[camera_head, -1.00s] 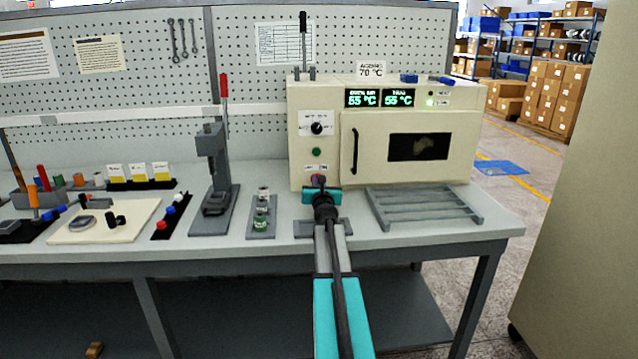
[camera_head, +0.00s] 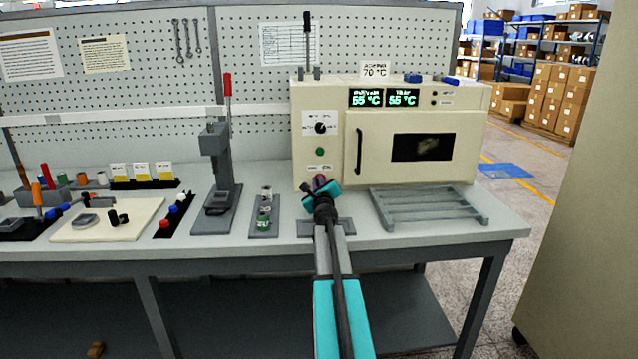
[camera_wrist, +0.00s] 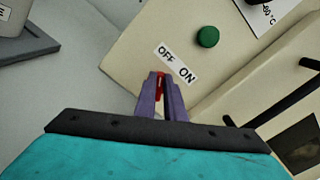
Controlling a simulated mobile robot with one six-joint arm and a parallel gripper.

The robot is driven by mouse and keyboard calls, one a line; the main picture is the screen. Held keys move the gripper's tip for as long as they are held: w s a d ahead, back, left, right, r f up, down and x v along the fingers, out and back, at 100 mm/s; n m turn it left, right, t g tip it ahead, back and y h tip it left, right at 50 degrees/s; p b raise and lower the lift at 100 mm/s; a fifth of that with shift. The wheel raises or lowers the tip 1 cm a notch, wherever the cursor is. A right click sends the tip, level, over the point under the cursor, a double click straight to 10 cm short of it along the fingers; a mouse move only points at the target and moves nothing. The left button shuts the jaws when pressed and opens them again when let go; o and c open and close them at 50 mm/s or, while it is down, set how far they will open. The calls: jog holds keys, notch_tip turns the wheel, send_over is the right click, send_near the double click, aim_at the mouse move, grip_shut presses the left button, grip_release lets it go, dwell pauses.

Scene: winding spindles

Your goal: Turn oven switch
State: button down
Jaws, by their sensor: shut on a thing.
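The oven (camera_head: 470,120) is a cream box at the back right of the bench. Its switch (camera_wrist: 160,84) is a small red piece below the OFF/ON label (camera_wrist: 177,64), low on the oven's left front. My gripper (camera_wrist: 161,82) is shut on the switch, with its purple fingers on either side of it. In the head view my gripper (camera_head: 321,183) is at the oven front and looks tilted. Most of the switch is hidden by the fingers, so its exact setting is unclear. The indicator lamps by the displays (camera_head: 384,97) look dark.
A green button (camera_head: 320,151) and a dial (camera_head: 320,128) sit above the switch. A grey rack (camera_head: 425,207) stands at the right, a small stand with vials (camera_head: 264,222) and a lever press (camera_head: 217,185) at the left.

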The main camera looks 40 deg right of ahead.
dwell(0.4)
jog(key=c, duration=1.8)
grip_release()
jog(key=shift+c, duration=0.2)
jog(key=shift+s+a, duration=0.1)
jog(key=shift+s, duration=0.05)
jog(key=shift+v, duration=6.8)
